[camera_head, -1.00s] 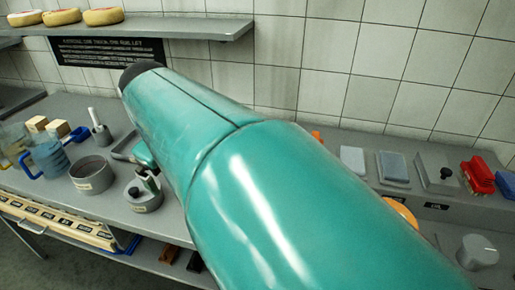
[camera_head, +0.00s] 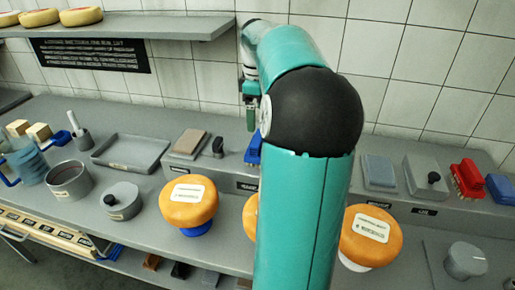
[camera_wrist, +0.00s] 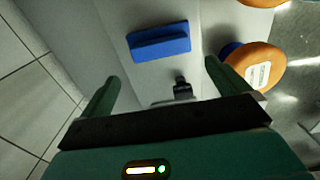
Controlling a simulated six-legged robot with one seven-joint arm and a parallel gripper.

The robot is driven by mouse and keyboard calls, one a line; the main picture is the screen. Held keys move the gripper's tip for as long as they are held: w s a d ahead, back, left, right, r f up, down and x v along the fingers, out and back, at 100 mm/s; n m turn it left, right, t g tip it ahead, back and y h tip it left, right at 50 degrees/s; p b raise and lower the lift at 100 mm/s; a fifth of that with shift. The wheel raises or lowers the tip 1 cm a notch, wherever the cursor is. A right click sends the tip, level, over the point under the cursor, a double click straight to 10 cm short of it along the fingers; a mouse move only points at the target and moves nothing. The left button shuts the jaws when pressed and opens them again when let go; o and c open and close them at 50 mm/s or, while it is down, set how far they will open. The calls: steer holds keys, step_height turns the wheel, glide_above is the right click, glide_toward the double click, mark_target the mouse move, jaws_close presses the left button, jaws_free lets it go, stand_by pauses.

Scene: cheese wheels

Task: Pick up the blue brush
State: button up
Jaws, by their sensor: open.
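A blue block-like object with a raised ridge (camera_wrist: 160,43) lies ahead of my gripper in the wrist view. I cannot make out bristles on it. A blue piece in the head view (camera_head: 253,150), partly hidden by my arm, appears to be the same thing. Another blue object (camera_head: 500,188) sits at the far right beside the red brush (camera_head: 467,180). My gripper (camera_wrist: 165,85) is open and empty, its fingers spread wide. In the head view my gripper (camera_head: 252,118) hangs above the raised ledge, apart from the blue object.
Orange cheese wheels (camera_head: 188,201) (camera_head: 370,236) stand on the counter in front of the ledge. A black-knobbed piece (camera_wrist: 182,90) is near my fingers. A grey tray (camera_head: 130,152), a pot (camera_head: 69,180) and a lidded pot (camera_head: 121,201) stand at left. A wall shelf (camera_head: 150,26) is above.

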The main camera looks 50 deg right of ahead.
step_height(320, 180, down, 4)
steer(key=shift+f, duration=0.1)
steer(key=shift+s+f, duration=0.1)
steer(key=shift+f, duration=0.4)
step_height(320, 180, down, 4)
steer(key=shift+f, duration=0.2)
steer(key=c, duration=0.8)
